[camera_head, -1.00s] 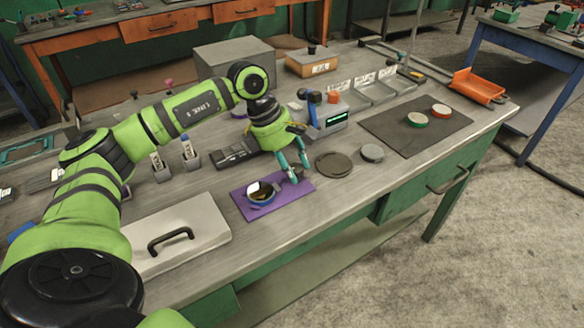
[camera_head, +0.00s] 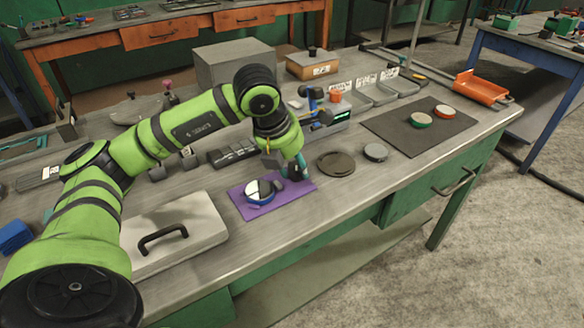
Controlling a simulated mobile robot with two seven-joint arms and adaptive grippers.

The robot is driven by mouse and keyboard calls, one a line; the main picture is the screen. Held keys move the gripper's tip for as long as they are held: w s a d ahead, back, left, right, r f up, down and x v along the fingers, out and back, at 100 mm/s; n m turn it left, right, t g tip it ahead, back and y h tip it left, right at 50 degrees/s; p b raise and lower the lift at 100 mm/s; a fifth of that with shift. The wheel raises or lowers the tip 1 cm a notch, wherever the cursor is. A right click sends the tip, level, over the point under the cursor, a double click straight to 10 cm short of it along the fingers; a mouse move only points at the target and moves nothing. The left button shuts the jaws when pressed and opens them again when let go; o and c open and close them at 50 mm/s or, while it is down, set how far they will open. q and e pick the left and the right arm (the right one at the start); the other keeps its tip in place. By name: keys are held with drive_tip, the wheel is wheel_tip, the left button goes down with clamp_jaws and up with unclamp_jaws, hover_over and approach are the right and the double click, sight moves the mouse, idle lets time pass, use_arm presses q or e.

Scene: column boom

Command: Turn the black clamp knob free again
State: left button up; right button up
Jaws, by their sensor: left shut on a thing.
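My left gripper (camera_head: 296,172) reaches down from the upper left to the right part of the purple mat (camera_head: 240,208). Its teal fingers are close together, shut on a small dark thing at the fingertips. This fits the black clamp knob, but the fingers hide most of it and its outline is not clear. A round blue-rimmed piece with a shiny top (camera_head: 258,191) sits on the mat, just left of the fingers. My right gripper is not in view.
A pale panel with a black handle (camera_head: 162,236) lies left of the mat. A dark disc (camera_head: 336,164) and a small grey disc (camera_head: 375,152) lie to the right. A blue-and-black upright item (camera_head: 312,96) stands close behind the gripper. The bench front is clear.

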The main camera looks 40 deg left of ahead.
use_arm(q)
drive_tip(key=n, duration=0.1)
drive_tip(key=n+y, duration=0.1)
drive_tip(key=shift+w+d+r+n+b, duration=0.1)
drive_tip(key=shift+w+d+n+b, duration=0.05)
drive_tip(key=shift+d+n+b, duration=0.2)
drive_tip(key=shift+n, duration=0.35)
drive_tip(key=shift+r+n+y, duration=0.15)
drive_tip(key=shift+n+y, duration=0.35)
drive_tip(key=shift+n, duration=0.4)
drive_tip(key=shift+w+a+n+y+b, duration=0.15)
drive_tip(key=shift+n+y+b, duration=0.15)
drive_tip(key=shift+n, duration=0.3)
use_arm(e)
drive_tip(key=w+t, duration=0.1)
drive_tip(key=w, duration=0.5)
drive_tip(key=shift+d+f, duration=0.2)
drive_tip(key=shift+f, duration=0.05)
use_arm(q)
drive_tip(key=shift+r, duration=0.1)
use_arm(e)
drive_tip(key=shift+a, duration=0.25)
use_arm(q)
drive_tip(key=o, duration=1.1)
drive_tip(key=shift+f, duration=0.2)
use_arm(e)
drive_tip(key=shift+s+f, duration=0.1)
